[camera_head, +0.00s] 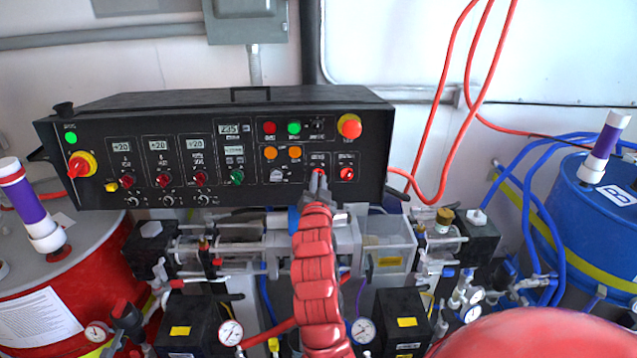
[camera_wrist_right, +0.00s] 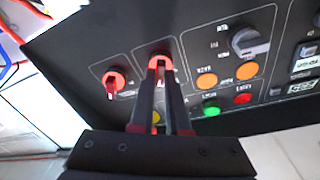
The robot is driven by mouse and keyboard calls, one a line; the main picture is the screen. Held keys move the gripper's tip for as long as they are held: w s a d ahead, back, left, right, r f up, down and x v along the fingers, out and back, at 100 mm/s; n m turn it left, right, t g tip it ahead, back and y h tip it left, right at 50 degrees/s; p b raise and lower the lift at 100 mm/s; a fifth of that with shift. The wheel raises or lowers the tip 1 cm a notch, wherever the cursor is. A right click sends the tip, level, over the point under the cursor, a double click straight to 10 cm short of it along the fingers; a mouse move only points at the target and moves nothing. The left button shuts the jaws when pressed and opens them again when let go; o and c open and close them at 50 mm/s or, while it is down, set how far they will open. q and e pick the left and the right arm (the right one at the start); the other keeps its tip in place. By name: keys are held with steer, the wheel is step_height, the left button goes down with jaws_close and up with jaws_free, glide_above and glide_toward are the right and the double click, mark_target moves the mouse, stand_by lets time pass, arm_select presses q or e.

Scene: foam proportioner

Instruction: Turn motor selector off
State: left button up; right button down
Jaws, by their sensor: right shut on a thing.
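The black control panel (camera_head: 230,193) carries several selectors and buttons. My right gripper (camera_head: 318,176) is at its lower right part, shut on a small red selector knob (camera_head: 318,170). In the right wrist view, the two dark fingers (camera_wrist_right: 160,66) close around the handle of this red knob (camera_wrist_right: 160,55), and they hide most of the handle. A second red selector (camera_head: 347,173) sits just to its right and is untouched; it also shows in the right wrist view (camera_wrist_right: 114,82). The labels are too small to read. My left gripper is not in view.
Orange buttons (camera_head: 295,152), a red emergency button (camera_head: 349,126) and a red-yellow main switch (camera_head: 82,165) are on the same panel. Gauges and pump parts (camera_head: 386,255) crowd below. A red drum (camera_head: 75,270) stands left, a blue drum (camera_head: 585,205) right.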

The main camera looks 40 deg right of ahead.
steer(key=shift+d+r+n+t+y+p, duration=0.1)
steer(key=shift+n+t+y+p, duration=0.3)
steer(key=shift+n, duration=1.8)
steer(key=shift+a+f+n+t+y+p, duration=0.15)
steer(key=shift+n+y, duration=0.45)
steer(key=shift+n, duration=1.6)
steer(key=shift+d+r+n+t+y+p, duration=0.15)
steer(key=shift+n+t+y+p, duration=0.3)
steer(key=shift+n, duration=1.75)
steer(key=c, duration=0.9)
jaws_free()
steer(key=shift+s, duration=0.15)
